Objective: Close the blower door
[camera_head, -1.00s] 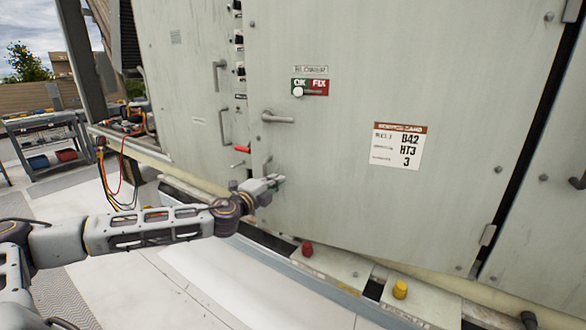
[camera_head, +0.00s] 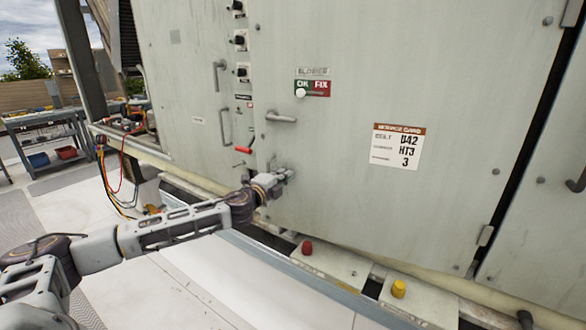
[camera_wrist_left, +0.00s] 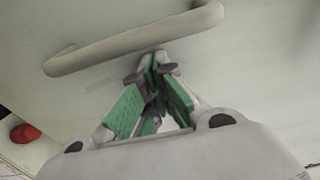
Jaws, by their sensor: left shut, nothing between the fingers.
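The blower door (camera_head: 345,150) is a large pale grey panel with a label plate, an OK/FIX slider tag and a service card. It stands nearly flush with the panel to its left. My right gripper is not in view.
The adjoining panel (camera_head: 190,90) has handles, dark knobs and a red lever (camera_head: 243,149). A red cap (camera_head: 307,248) and a yellow cap (camera_head: 399,288) stand on the ledge below the door. A cart (camera_head: 45,140) stands far left. The pale floor between is open.

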